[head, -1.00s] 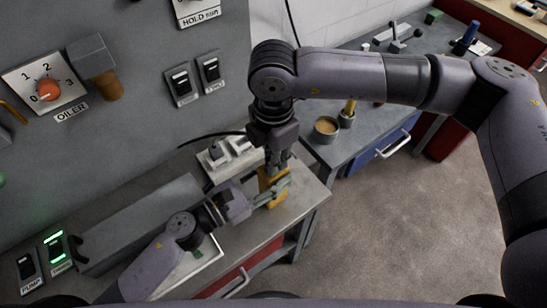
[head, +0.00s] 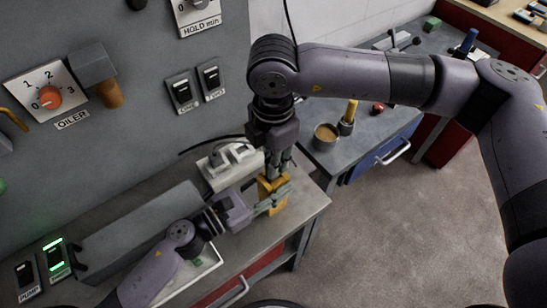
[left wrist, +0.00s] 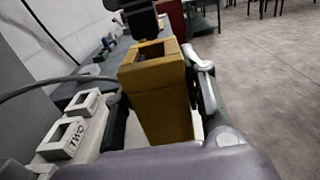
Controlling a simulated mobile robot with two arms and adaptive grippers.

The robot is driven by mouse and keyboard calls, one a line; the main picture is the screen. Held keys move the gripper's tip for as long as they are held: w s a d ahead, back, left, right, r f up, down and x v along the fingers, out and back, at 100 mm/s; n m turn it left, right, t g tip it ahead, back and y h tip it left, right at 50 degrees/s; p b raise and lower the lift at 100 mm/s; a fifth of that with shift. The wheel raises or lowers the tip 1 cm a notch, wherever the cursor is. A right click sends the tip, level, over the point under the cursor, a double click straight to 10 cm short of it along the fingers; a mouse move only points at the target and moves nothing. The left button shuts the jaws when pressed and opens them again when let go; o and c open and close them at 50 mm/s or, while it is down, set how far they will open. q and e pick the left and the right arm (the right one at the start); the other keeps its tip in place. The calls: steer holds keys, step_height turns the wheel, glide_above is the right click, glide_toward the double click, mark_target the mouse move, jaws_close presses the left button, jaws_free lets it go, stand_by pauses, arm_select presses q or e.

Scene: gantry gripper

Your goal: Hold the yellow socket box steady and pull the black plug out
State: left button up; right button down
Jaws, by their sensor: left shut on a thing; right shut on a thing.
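The yellow socket box (head: 278,200) stands on the grey bench. My left gripper (head: 268,201) is shut around its sides; in the left wrist view a finger lies along each side of the box (left wrist: 160,105). The box's top has a rectangular opening. My right gripper (head: 277,168) points down from above, shut, just over the box.
A white socket block (head: 218,176) with a black cable (head: 215,143) lies left of the box, near the grey machine wall. A cup (head: 326,137) stands on the blue-drawer bench to the right. The floor in front is clear.

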steer(key=shift+r, duration=1.5)
arm_select(q)
steer(key=o, duration=1.3)
steer(key=v, duration=1.2)
